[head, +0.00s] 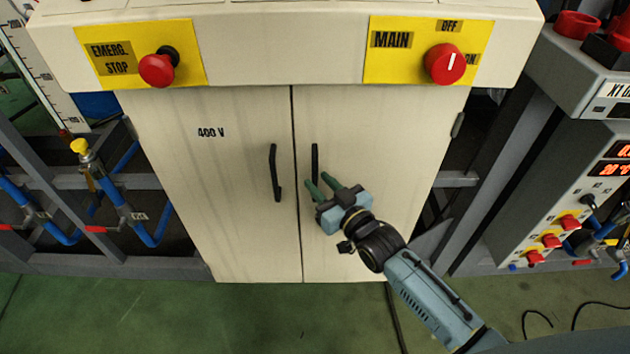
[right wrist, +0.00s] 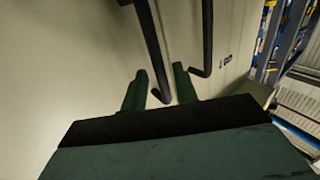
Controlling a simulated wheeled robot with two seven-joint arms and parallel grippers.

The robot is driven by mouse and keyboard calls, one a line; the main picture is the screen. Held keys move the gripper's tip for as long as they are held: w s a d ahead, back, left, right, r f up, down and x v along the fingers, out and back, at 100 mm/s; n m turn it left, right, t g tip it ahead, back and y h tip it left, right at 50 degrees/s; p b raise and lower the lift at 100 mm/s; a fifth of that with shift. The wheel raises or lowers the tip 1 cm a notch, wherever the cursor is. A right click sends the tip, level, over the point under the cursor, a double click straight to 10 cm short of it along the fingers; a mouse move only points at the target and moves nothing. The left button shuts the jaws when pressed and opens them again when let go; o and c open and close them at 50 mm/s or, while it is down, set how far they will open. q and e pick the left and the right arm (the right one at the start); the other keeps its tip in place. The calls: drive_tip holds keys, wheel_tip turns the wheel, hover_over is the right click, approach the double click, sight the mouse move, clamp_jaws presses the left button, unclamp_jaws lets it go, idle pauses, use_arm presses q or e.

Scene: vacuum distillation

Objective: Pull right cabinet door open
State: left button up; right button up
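The white cabinet has a right door (head: 380,140) and a left door (head: 215,180), both shut, with a thin dark seam between them. The right door's black vertical handle (head: 314,160) also shows in the right wrist view (right wrist: 151,45). My right gripper (head: 320,183) is open, its two green fingers pointing at the lower end of this handle. In the right wrist view the handle's end appears between the open fingers (right wrist: 160,82); I cannot tell whether they touch it. My left gripper is not in view.
The left door's black handle (head: 275,172) is close beside the seam. Above the doors a panel juts out with a red emergency stop (head: 157,68) and a red main switch (head: 445,63). The green floor (head: 150,315) in front is clear.

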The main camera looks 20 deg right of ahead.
drive_tip(key=shift+x, duration=1.4)
clamp_jaws()
